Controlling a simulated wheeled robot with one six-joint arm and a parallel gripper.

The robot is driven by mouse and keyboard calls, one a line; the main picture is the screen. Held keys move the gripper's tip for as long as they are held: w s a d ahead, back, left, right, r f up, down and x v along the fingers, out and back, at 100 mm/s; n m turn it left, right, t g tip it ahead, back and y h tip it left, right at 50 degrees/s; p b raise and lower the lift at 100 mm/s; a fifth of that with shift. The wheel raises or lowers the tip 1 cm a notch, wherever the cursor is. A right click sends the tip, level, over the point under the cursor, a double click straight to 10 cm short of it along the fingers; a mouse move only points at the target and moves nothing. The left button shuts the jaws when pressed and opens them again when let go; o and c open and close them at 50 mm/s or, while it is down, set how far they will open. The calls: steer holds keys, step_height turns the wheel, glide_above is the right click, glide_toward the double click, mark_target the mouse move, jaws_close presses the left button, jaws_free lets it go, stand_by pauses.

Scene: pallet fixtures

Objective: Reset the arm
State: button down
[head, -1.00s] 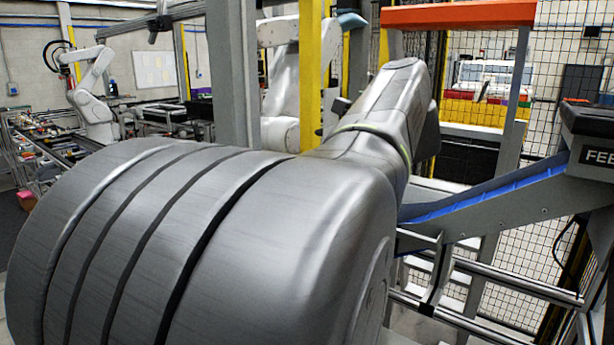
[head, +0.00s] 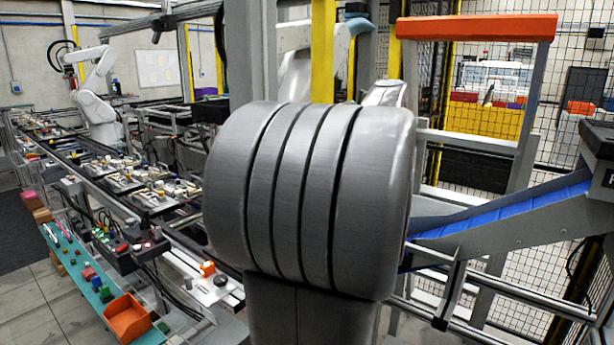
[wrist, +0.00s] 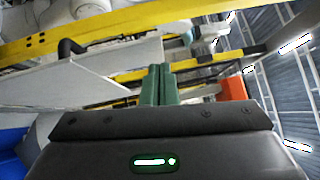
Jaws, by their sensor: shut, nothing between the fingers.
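My gripper (wrist: 160,84) shows in the wrist view as two green fingers side by side, pressed together with nothing between them. The wrist view looks up past the fingers toward yellow beams and the ceiling. In the head view my own grey arm fills the middle, and my gripper is hidden behind it.
A conveyor with pallet fixtures (head: 125,175) runs along the left. A teal shelf (head: 85,265) holds an orange bin (head: 127,318) and small parts. A blue chute (head: 500,208) and an orange-topped frame (head: 475,27) stand at the right. A white robot arm (head: 95,100) is at the back left.

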steer(key=s+d+f+m+t+h+b, duration=0.1)
steer(key=s+d+f+m+t+b, duration=0.1)
steer(key=s+d+f+b, duration=0.4)
steer(key=s+d+f+m+t+h+b, duration=0.1)
steer(key=s+d+f+m+t+b, duration=0.1)
steer(key=s+d+f+m+b, duration=0.2)
steer(key=s+d+f+b, duration=0.1)
steer(key=s+d+b, duration=0.2)
steer(key=d, duration=0.3)
steer(key=shift+s+f, duration=0.35)
steer(key=shift+s, duration=0.2)
